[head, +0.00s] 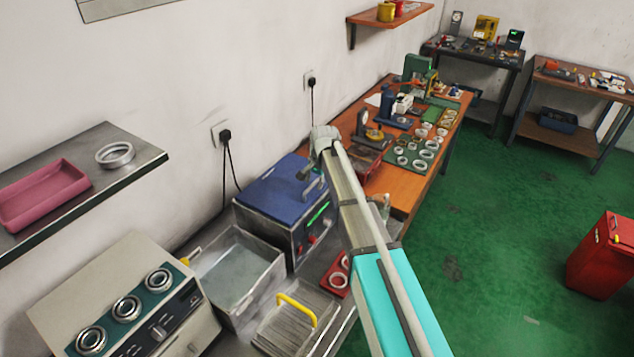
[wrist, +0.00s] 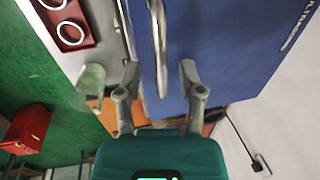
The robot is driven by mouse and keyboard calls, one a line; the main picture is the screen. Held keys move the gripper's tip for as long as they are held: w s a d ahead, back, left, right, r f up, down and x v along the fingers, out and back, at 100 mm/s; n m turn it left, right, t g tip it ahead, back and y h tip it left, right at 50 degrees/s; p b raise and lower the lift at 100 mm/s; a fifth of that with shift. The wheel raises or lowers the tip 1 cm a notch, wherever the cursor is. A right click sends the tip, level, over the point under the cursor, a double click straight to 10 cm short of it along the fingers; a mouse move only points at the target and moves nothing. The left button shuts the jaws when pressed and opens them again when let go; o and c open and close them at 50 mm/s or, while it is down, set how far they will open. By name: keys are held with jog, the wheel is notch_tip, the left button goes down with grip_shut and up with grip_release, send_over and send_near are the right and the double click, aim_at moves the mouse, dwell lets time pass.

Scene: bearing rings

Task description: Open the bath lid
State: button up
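The bath (head: 304,240) is a metal box with a green display and a red knob, on the bench in the head view. Its blue lid (head: 270,190) is shut and carries a metal handle (head: 315,187) near the right edge. In the wrist view the lid (wrist: 225,45) fills the upper right, and the handle (wrist: 157,40) runs down between my fingers. My gripper (wrist: 160,80) is open, with a finger on each side of the handle's line and gaps on both sides. In the head view my gripper (head: 306,171) is over the lid by the handle, partly hidden by my arm.
An open water basin (head: 238,270) stands left of the bath. A drain tray with a yellow handle (head: 297,309) and a red ring tray (head: 338,275) lie in front. A bottle (wrist: 90,82) stands close to my gripper. An orange workbench (head: 400,190) is behind.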

grip_shut()
jog(key=shift+d, duration=0.15)
jog(key=shift+d+r, duration=0.1)
